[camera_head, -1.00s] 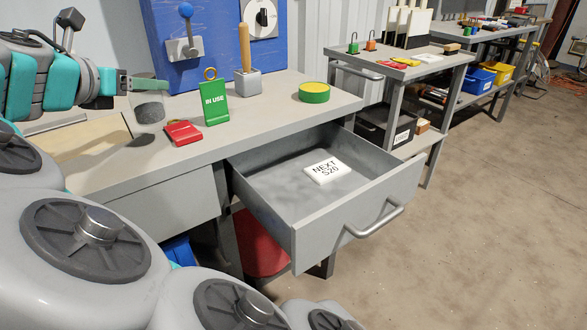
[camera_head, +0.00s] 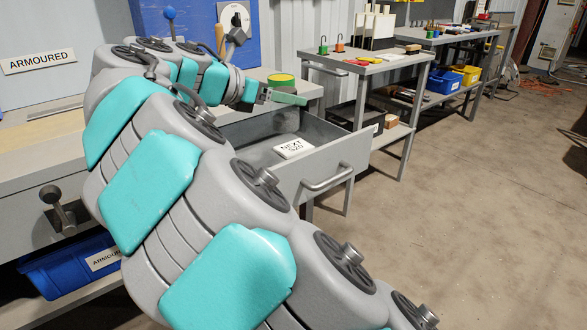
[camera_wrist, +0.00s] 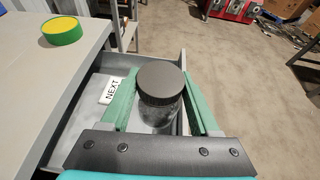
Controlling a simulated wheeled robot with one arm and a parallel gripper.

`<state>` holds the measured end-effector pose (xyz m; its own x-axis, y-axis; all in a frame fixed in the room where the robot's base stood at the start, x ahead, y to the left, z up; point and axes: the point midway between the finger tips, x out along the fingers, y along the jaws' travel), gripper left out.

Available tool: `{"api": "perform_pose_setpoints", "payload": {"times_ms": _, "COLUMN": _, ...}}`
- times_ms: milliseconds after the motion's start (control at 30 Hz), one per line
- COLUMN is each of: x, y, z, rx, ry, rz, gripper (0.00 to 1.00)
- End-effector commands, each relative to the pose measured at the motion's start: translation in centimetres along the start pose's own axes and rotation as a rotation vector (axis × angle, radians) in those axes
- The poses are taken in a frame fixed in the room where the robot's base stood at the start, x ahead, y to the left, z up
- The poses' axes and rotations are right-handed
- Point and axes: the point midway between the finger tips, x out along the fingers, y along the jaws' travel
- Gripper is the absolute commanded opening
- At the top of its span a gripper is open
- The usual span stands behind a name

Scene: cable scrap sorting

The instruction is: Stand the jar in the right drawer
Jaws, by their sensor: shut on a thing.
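The jar (camera_wrist: 160,85) is clear glass with a dark screw lid. In the wrist view it stands upright between the two green fingers of my gripper (camera_wrist: 160,78), which is shut on it. In the head view my gripper (camera_head: 284,97) is over the back part of the open right drawer (camera_head: 328,180); the jar is not clear there. The drawer is grey with a bar handle and is pulled out. A white block marked NEXT (camera_head: 294,149) lies inside it, left of the jar in the wrist view (camera_wrist: 112,91).
A green and yellow round tin (camera_head: 280,80) sits on the bench top near the drawer. My arm hides much of the bench. A blue bin (camera_head: 65,275) is on the shelf below. Another bench (camera_head: 365,66) stands behind. The floor to the right is clear.

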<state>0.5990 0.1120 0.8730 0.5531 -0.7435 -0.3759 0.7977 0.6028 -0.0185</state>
Motion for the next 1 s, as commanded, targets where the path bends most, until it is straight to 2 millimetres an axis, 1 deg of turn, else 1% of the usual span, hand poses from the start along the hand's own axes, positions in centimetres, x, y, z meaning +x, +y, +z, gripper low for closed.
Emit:
{"api": "perform_pose_setpoints", "payload": {"times_ms": 33, "x": -0.3, "y": 1.3, "z": -1.6, "rx": 0.001, "ry": 0.000, "rz": -0.001, "gripper": 0.00}}
{"api": "perform_pose_setpoints", "payload": {"times_ms": 100, "x": -0.9, "y": 2.4, "z": -3.1, "rx": 0.008, "ry": 0.002, "rz": -0.015, "gripper": 0.00}}
{"api": "perform_pose_setpoints", "payload": {"times_ms": 200, "x": -1.9, "y": 3.5, "z": -4.7, "rx": 0.021, "ry": 0.002, "rz": -0.024, "gripper": 0.00}}
{"api": "perform_pose_setpoints", "payload": {"times_ms": 300, "x": -2.3, "y": 4.1, "z": -5.9, "rx": 0.028, "ry": 0.006, "rz": -0.035, "gripper": 0.00}}
{"api": "perform_pose_setpoints", "payload": {"times_ms": 433, "x": -2.4, "y": 4.4, "z": -7.0, "rx": 0.035, "ry": 0.008, "rz": -0.042, "gripper": 0.00}}
{"api": "perform_pose_setpoints", "payload": {"times_ms": 700, "x": -0.8, "y": 4.4, "z": -11.0, "rx": 0.035, "ry": 0.005, "rz": -0.046, "gripper": 0.00}}
{"api": "perform_pose_setpoints", "payload": {"times_ms": 933, "x": -0.2, "y": 4.5, "z": -12.5, "rx": 0.036, "ry": 0.007, "rz": -0.043, "gripper": 0.00}}
{"api": "perform_pose_setpoints", "payload": {"times_ms": 1000, "x": 0.1, "y": 4.5, "z": -13.2, "rx": 0.037, "ry": 0.006, "rz": -0.043, "gripper": 0.00}}
